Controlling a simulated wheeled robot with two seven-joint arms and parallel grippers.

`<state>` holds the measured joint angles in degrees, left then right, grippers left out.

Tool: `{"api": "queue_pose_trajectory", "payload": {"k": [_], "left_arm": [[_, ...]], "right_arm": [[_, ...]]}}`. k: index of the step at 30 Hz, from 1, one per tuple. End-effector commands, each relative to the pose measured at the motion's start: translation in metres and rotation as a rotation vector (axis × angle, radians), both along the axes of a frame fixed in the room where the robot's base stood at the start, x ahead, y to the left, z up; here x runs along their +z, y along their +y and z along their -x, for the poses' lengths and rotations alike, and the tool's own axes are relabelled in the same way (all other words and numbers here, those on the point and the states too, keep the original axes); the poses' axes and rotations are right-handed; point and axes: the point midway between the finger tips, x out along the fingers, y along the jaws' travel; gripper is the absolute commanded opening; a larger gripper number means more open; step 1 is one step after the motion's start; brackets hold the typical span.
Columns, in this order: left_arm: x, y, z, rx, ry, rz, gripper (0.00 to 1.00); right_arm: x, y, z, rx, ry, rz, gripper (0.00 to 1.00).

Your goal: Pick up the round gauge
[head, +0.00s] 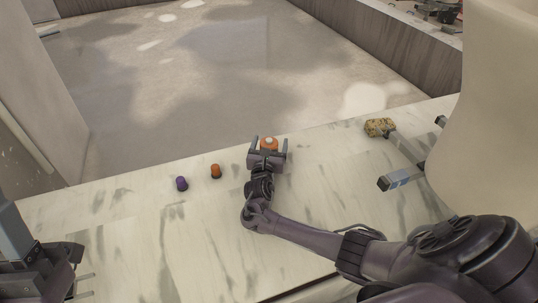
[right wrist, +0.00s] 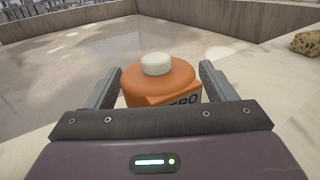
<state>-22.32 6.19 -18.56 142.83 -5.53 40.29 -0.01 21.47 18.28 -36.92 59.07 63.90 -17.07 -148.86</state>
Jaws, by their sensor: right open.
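An orange round thing with a white button on top (right wrist: 158,80), which I take for the round gauge, stands on the marble top. Part of a dark-lettered label shows on its side, ending in "RO". It also shows in the head view (head: 269,143). My right gripper (head: 268,145) is open, its two fingers on either side of the orange body; in the right wrist view (right wrist: 160,85) gaps seem to show. Its lower front is hidden behind the gripper. My left gripper (head: 88,285) is at the lower left, far from it, fingers apart and empty.
A small orange piece (head: 216,171) and a purple piece (head: 181,184) stand to the left on the marble top (head: 130,215). A speckled yellow-brown block (head: 380,127) lies to the right, near a grey bar-like object with a blue end (head: 400,179). The counter's far edge is close behind the gauge.

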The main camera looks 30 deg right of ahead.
Motion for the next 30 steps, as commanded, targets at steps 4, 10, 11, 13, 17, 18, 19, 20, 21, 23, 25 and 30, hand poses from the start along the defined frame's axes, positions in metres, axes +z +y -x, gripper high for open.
{"api": "queue_pose_trajectory", "payload": {"k": [4,10,11,13,17,18,19,20,21,23,25,30], "left_arm": [[0.0011,0.0006,0.0015,0.000,-0.008,0.004,0.52],[0.0009,0.0006,0.0011,0.000,-0.006,0.003,0.52],[0.0009,0.0006,0.0011,0.000,-0.006,0.003,0.52],[0.0009,0.0006,0.0010,0.000,-0.006,0.003,0.52],[0.0007,0.0005,0.0010,0.000,-0.005,0.002,0.52],[0.0007,0.0005,0.0010,0.000,-0.005,0.002,0.52],[0.0007,0.0005,0.0010,0.000,-0.005,0.002,0.52],[0.0007,0.0005,0.0009,0.000,-0.005,0.002,0.52],[0.0007,0.0005,0.0009,0.000,-0.005,0.002,0.52],[0.0007,0.0005,0.0009,0.000,-0.005,0.002,0.52],[0.0007,0.0004,0.0007,0.000,-0.005,0.002,0.52],[-0.0003,-0.0019,-0.0045,0.001,0.025,-0.010,0.52]], "right_arm": [[0.0002,-0.0005,-0.0004,0.000,0.000,0.000,0.77],[0.0001,-0.0004,-0.0003,0.000,0.000,0.000,0.64],[0.0000,-0.0003,-0.0002,0.000,0.000,0.000,0.60],[0.0000,-0.0003,-0.0002,0.000,0.000,0.000,0.51],[-0.0001,-0.0003,-0.0002,0.000,0.001,0.000,0.34],[0.0004,-0.0003,-0.0003,0.000,0.000,0.000,0.32],[0.0003,-0.0003,-0.0003,0.000,0.000,0.000,0.32],[0.0003,-0.0003,-0.0003,0.000,0.000,0.000,0.32],[0.0003,-0.0003,-0.0003,0.000,0.000,0.000,0.32],[0.0003,-0.0003,-0.0003,0.000,0.000,0.000,0.32],[0.0005,-0.0002,-0.0002,0.000,0.000,0.000,0.32],[0.0033,-0.0003,-0.0003,0.000,0.000,0.000,0.32]]}}
